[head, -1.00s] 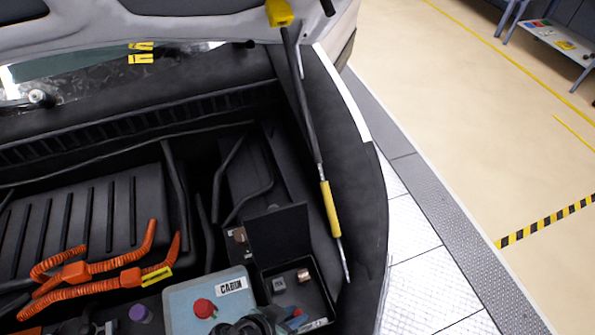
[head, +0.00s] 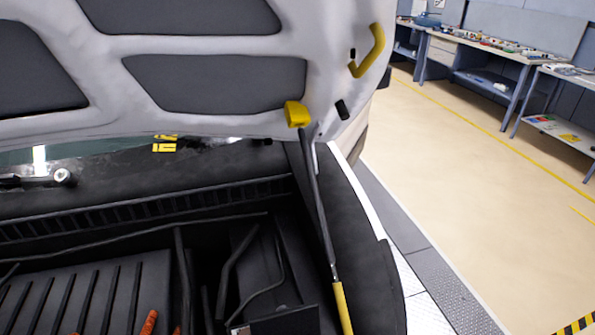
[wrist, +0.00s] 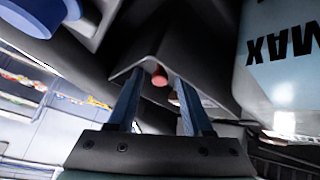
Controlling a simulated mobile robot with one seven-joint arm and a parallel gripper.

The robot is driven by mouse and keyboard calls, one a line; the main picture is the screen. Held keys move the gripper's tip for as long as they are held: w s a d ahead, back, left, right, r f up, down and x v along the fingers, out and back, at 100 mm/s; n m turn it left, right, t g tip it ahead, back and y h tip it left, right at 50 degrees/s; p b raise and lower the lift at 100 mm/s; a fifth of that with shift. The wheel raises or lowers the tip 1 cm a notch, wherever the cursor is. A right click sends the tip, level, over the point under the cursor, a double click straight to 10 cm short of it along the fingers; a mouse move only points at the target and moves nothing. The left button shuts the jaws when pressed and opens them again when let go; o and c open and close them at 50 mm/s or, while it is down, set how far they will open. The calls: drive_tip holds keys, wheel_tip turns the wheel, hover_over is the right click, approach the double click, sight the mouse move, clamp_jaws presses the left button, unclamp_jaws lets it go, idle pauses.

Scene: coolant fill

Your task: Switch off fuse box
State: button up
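In the head view only the top edge of a dark open lid (head: 275,322) shows at the bottom edge; the fuse box below it is out of the picture. In the wrist view my gripper (wrist: 160,82) has its two blue-grey fingers apart, pointing into a dark angular housing (wrist: 165,40). A small reddish round knob (wrist: 160,76) shows in the gap between the fingertips. I cannot tell whether the fingers touch it, or whether this housing is the fuse box. My gripper is not in the head view.
A pale container marked MAX (wrist: 285,60) is close on the right in the wrist view; a blue round part (wrist: 35,15) is at top left. In the head view a raised hood (head: 215,45) stands over the engine bay, with a yellow-sleeved strut (head: 341,305) at right.

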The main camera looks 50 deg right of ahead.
drive_tip(key=shift+r, duration=0.1)
drive_tip(key=shift+s+d+r+t+y+p, duration=0.2)
drive_tip(key=shift+r+t+y+p, duration=0.1)
drive_tip(key=shift+y+p, duration=0.55)
drive_tip(key=shift+s+d+r+t+y+p, duration=0.1)
drive_tip(key=shift+s+d+t+y+p, duration=0.2)
drive_tip(key=shift+y+p, duration=0.5)
drive_tip(key=shift+s+d+f+m+t+y, duration=0.1)
drive_tip(key=shift+d+m+t+y, duration=0.15)
drive_tip(key=shift+t+y, duration=0.3)
drive_tip(key=shift+s+d+f+m+t+y, duration=0.15)
drive_tip(key=shift+d+t+y, duration=0.2)
drive_tip(key=shift+y, duration=0.35)
drive_tip(key=y+b, duration=0.1)
drive_tip(key=t, duration=0.1)
drive_tip(key=d+y+b, duration=0.1)
drive_tip(key=shift+s+f+t+y+b, duration=0.25)
drive_tip(key=shift+t+y+b, duration=0.05)
drive_tip(key=shift+t+b, duration=0.1)
drive_tip(key=p+v, duration=0.1)
drive_tip(key=v, duration=1.3)
drive_tip(key=w+d+r+n+t+h+b, duration=0.3)
drive_tip(key=w+r, duration=0.4)
drive_tip(key=w, duration=0.6)
drive_tip(key=w+a+r+n+t+h+b, duration=0.1)
drive_tip(key=w+r+n+t, duration=0.4)
drive_tip(key=w+r, duration=0.5)
drive_tip(key=shift+w+a+r+t+h, duration=0.25)
drive_tip(key=shift+a+r+t+h, duration=0.25)
drive_tip(key=shift+r+t, duration=1.1)
